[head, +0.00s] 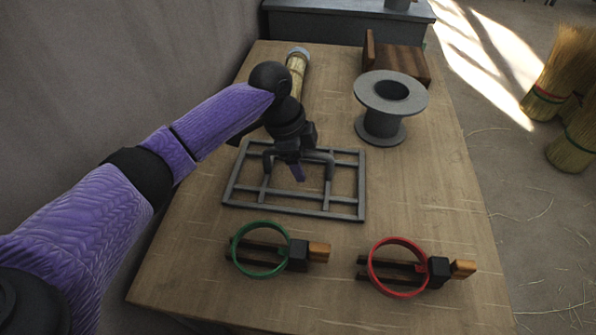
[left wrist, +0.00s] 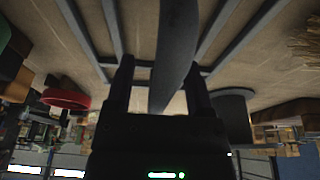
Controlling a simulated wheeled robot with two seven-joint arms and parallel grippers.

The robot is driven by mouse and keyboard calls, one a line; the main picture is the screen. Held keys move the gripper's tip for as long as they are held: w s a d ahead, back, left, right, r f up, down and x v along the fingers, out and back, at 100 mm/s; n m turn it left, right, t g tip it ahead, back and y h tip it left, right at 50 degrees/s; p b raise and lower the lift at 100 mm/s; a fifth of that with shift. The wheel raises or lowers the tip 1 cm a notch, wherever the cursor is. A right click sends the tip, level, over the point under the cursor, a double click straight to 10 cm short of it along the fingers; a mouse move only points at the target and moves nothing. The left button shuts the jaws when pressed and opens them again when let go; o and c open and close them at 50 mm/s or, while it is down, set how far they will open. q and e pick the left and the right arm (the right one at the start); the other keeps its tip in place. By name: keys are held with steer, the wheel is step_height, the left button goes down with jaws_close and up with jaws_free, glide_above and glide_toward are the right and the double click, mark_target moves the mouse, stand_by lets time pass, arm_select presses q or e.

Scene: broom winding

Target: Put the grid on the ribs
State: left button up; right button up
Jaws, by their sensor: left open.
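The grey grid (head: 290,210) lies flat on the wooden table, with a raised arched handle (head: 328,158) over it. My left gripper (head: 297,160) is over the middle of the grid, at the handle. In the left wrist view, the open fingers (left wrist: 158,68) stand on either side of a thick dark bar (left wrist: 174,45), which seems to be the handle; I cannot tell whether they touch it. The grid's bars (left wrist: 228,30) show beyond. I cannot identify the ribs for sure; a brown wooden piece with lines (head: 400,62) stands at the back right. My right gripper is out of view.
A grey spool (head: 381,128) stands right of the grid on the table (head: 430,190). A green ring (head: 236,258) and a red ring (head: 372,268) sit on dark wooden holders at the front. A straw bundle (head: 296,72) lies behind my gripper. Brooms (head: 568,75) stand off the table, right.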

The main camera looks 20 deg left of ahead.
arm_select(q)
jaws_close()
stand_by(0.4)
stand_by(1.1)
